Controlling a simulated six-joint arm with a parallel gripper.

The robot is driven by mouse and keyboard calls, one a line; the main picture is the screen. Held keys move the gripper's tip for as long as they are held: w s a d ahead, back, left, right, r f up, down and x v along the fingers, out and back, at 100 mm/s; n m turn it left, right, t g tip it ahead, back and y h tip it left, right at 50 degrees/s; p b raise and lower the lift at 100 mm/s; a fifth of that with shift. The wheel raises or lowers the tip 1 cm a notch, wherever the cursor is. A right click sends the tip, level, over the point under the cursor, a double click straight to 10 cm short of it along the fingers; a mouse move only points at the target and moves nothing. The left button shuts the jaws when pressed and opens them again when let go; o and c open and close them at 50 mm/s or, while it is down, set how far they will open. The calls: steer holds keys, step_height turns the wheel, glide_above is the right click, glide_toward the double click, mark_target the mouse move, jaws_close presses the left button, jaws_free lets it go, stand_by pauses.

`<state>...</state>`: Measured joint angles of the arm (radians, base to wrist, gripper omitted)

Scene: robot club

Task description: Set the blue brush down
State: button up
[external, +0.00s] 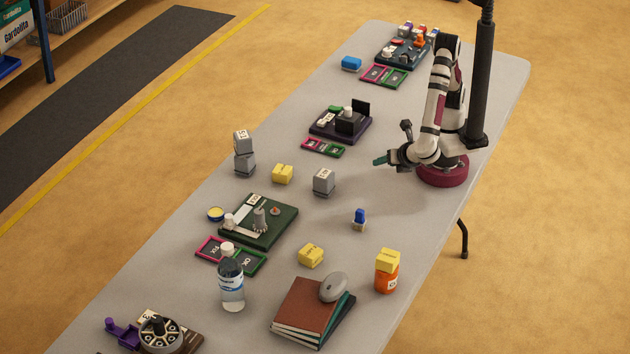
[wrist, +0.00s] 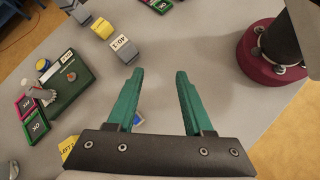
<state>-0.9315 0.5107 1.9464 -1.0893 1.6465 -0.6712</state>
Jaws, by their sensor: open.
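A small blue-topped item with a pale lower part, which looks like the blue brush (external: 360,216), stands on the table in front of my arm. A bit of blue, likely the same brush (wrist: 139,119), shows beside the left finger in the wrist view, mostly hidden behind the gripper. My gripper (external: 380,160) has teal fingers and hangs above the table, up and to the right of the brush in the external view. In the wrist view my gripper (wrist: 158,72) is open, with bare table between its fingers. It is apart from the brush.
A grey weight block (external: 324,182) and a yellow block (external: 311,255) stand near the brush. A green board (external: 258,223) with metal parts lies to the left. An orange jar (external: 386,277) with a yellow block on top and stacked books (external: 302,312) are nearer the camera. Table around the brush is clear.

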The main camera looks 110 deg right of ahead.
steer(key=s+d+r+m+g+y, duration=0.1)
steer(key=s+d+r+m+y, duration=0.2)
steer(key=m, duration=0.8)
steer(key=s+d+r+m+g+y, duration=0.1)
steer(key=s+d+r+m+y, duration=0.1)
steer(key=s+d+m+y, duration=0.5)
steer(key=s+m+y, duration=0.1)
steer(key=s+m, duration=0.1)
steer(key=m, duration=0.2)
steer(key=shift+s+r, duration=0.3)
steer(key=shift+r, duration=0.1)
